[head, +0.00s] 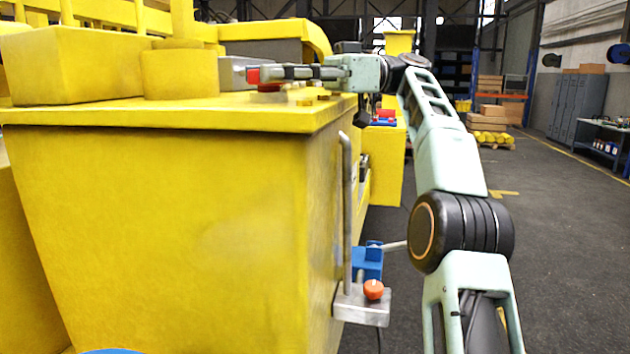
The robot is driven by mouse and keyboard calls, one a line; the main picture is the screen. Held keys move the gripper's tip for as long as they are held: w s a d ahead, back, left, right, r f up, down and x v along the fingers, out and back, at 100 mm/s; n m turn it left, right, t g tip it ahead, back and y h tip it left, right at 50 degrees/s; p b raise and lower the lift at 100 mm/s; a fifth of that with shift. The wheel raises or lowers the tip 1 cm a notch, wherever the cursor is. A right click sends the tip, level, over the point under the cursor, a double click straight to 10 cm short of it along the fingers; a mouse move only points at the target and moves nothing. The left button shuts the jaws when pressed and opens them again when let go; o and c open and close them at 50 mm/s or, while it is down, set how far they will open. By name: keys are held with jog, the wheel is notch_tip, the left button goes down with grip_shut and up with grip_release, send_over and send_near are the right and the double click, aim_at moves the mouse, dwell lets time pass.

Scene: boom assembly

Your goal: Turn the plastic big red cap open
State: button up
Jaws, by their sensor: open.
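A small red piece (253,75), which looks like the red cap, shows on top of the yellow machine (180,230), right at the tips of my gripper (268,73). The gripper reaches in from the right, lies level just above the top surface and points left. Its fingers are apart, seen edge-on. I cannot tell whether the red piece is between the fingers or beyond them, or whether they touch it. A dark reddish disc (270,87) lies just below the fingertips. An orange-red round knob (373,289) sits on a grey block low on the machine's side.
A grey metal box (236,73) stands behind the fingertips. Small yellow round parts (306,102) lie on the top below my gripper. A grey vertical pipe (346,200) and blue bracket (367,262) stick out from the side. The floor at right is open.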

jog(key=shift+m+t+y, duration=0.3)
jog(key=shift+m+t, duration=0.8)
jog(key=shift+t, duration=0.6)
